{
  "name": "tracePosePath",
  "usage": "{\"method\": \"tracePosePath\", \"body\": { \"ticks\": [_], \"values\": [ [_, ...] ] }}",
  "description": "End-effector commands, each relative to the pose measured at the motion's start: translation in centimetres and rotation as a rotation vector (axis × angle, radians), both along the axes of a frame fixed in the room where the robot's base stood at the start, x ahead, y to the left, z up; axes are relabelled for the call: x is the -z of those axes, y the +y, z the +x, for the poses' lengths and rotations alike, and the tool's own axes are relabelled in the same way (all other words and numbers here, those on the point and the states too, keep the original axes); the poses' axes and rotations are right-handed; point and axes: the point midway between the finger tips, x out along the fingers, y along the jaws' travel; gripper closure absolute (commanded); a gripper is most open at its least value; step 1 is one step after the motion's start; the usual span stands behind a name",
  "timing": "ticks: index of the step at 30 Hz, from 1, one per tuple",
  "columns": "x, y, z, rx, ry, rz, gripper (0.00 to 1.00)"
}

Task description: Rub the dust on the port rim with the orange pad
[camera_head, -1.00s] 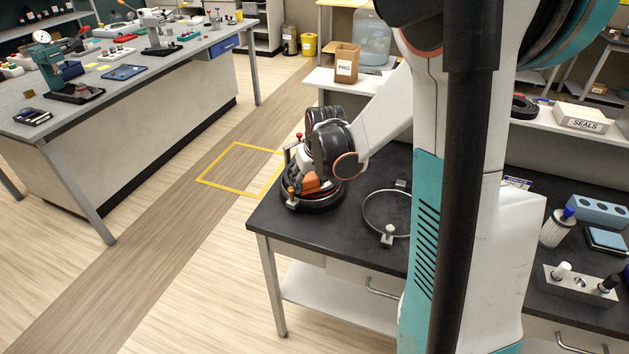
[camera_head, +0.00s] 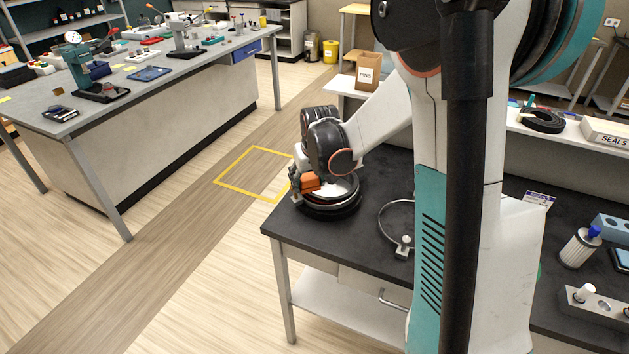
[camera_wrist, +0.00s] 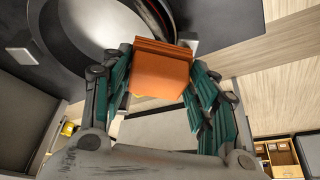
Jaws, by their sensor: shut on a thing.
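My gripper (camera_wrist: 160,92) is shut on the orange pad (camera_wrist: 160,75), holding it between its green-lined fingers. The pad also shows in the head view (camera_head: 311,183), at the left side of the round port. The port rim (camera_head: 345,207) is a dark ring with a pale metal band on the black bench's left end. In the wrist view the rim (camera_wrist: 60,40) curves across the top left, with the pad's far end close to its edge. I cannot tell whether the pad touches the rim. No dust is clearly visible; my gripper and wrist hide part of the port.
A loose metal ring with a clamp (camera_head: 403,246) lies on the black bench (camera_head: 375,185) to the right of the port. The floor left of the bench is clear, with a yellow outlined square (camera_head: 222,184).

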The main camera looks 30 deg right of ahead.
Motion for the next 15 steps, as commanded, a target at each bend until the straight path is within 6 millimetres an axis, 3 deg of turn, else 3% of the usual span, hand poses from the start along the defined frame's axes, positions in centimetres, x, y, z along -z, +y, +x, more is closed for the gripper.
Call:
{"method": "tracePosePath", "body": {
  "ticks": [1, 4, 15],
  "values": [
    [0.0, 1.0, 0.2, -0.009, -0.003, 0.014, 0.76],
    [-0.2, 1.0, 0.2, -0.009, -0.003, 0.014, 0.89],
    [-0.2, -0.4, -1.6, -0.009, -0.001, 0.014, 0.89]
  ]
}}
